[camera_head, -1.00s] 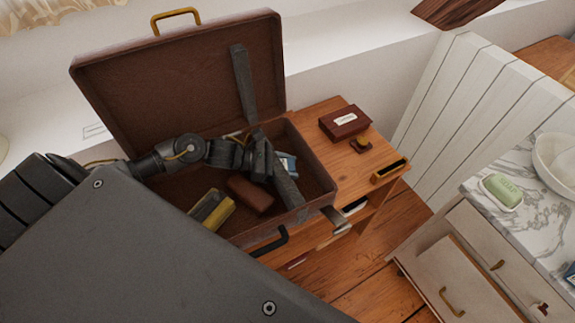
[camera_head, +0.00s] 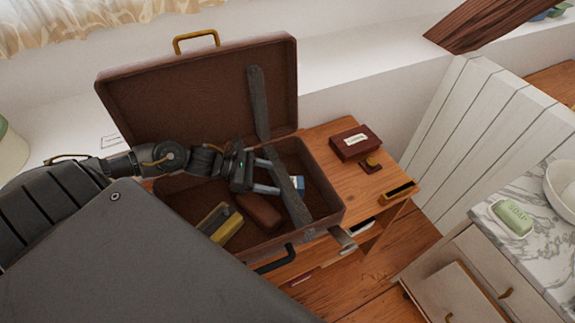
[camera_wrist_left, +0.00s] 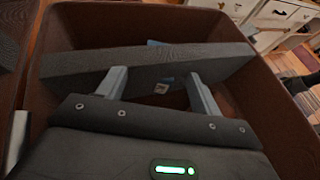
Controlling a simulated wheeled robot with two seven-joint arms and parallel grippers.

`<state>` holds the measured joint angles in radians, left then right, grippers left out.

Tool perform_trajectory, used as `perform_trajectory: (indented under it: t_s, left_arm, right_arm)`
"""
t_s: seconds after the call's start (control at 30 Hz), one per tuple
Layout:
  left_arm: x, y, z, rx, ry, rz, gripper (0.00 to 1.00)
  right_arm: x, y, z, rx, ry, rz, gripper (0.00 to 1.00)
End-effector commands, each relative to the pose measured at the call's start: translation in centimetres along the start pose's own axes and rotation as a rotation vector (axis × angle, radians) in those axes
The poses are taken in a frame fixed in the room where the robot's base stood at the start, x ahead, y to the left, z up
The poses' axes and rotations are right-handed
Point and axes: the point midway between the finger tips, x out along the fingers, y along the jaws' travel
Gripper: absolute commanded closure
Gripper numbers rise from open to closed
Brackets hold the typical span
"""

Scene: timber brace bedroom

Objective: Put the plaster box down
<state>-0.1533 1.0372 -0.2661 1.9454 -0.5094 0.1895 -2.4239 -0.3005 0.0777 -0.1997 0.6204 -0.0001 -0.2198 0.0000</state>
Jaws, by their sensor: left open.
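A small blue-and-white box (camera_head: 298,183), which looks like the plaster box, lies inside the open brown suitcase (camera_head: 334,196). The dark strap of the suitcase (camera_head: 291,199) partly hides it. My left gripper (camera_head: 275,176) is inside the suitcase, open, with its two pale fingers pointing at the strap and the box. My right gripper is not in view.
A yellow-and-dark item (camera_head: 220,224) and a reddish-brown case (camera_head: 259,211) also lie in the suitcase. A dark red box (camera_head: 355,142) and a small stamp-like item (camera_head: 371,164) stand on the wooden table (camera_head: 355,190). Soap (camera_head: 514,217) lies on the marble top at right.

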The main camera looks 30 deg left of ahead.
Motion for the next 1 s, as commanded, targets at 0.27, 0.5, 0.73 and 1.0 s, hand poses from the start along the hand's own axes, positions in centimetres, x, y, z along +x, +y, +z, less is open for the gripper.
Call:
perform_trajectory:
  t_s: [0.27, 0.5, 0.73, 1.0]
  left_arm:
    - [-3.4, 0.0, 0.1, -0.001, 0.001, -0.001, 0.35]
    - [-3.7, 0.0, 0.1, 0.000, -0.001, -0.001, 0.35]
    - [-3.5, 0.0, 0.0, 0.000, -0.002, 0.000, 0.35]
    - [0.1, 0.1, -0.1, 0.000, -0.008, 0.001, 0.35]
  right_arm:
    - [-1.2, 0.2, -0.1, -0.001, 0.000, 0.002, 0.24]
    - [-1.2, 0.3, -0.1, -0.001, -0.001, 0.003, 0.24]
    - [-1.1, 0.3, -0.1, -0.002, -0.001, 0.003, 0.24]
    - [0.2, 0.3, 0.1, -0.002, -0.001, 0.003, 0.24]
